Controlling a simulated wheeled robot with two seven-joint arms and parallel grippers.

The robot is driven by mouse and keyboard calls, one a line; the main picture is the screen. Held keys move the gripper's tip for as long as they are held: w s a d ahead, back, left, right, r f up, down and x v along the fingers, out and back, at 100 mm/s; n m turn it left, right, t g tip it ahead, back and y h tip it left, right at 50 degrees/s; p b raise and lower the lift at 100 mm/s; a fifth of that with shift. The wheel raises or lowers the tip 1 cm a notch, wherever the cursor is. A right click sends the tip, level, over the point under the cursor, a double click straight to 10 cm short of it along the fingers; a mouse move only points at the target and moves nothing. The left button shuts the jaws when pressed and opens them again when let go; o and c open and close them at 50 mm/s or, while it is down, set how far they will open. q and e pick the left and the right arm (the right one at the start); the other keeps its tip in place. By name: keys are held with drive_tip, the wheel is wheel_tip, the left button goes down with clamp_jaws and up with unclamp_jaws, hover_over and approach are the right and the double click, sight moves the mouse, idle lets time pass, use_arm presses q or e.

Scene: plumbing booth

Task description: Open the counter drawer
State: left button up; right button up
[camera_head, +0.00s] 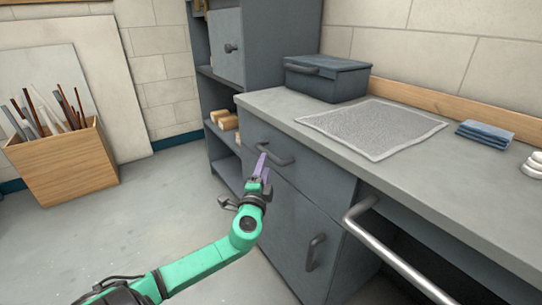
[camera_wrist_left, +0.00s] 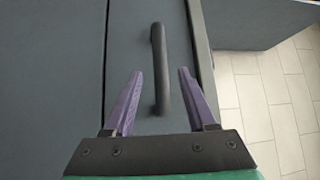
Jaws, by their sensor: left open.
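The counter drawer (camera_head: 310,172) is a dark grey front just under the counter top, and it looks shut. Its dark bar handle (camera_head: 278,159) shows in the head view, partly behind my gripper. My left gripper (camera_head: 262,165), on a green arm, is at the handle with its purple fingers apart. In the left wrist view the drawer handle (camera_wrist_left: 157,50) runs up the picture, and its lower end lies between the open fingers (camera_wrist_left: 160,72). I cannot tell whether the fingers touch it. My right gripper is out of view.
A cabinet door with a handle (camera_head: 315,252) is below the drawer. A metal rail (camera_head: 390,255) juts out at the right. The counter (camera_head: 270,101) holds a grey box (camera_head: 327,80), a mat (camera_head: 372,127) and blue cloths (camera_head: 485,134). A wooden crate (camera_head: 65,168) stands left; floor between is clear.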

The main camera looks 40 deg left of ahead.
sight(268, 154)
use_arm(q)
drive_tip(key=x, duration=0.6)
drive_tip(key=shift+w+a, duration=0.15)
drive_tip(key=shift+w, duration=0.05)
clamp_jaws()
drive_tip(key=shift+f, duration=0.15)
idle(0.9)
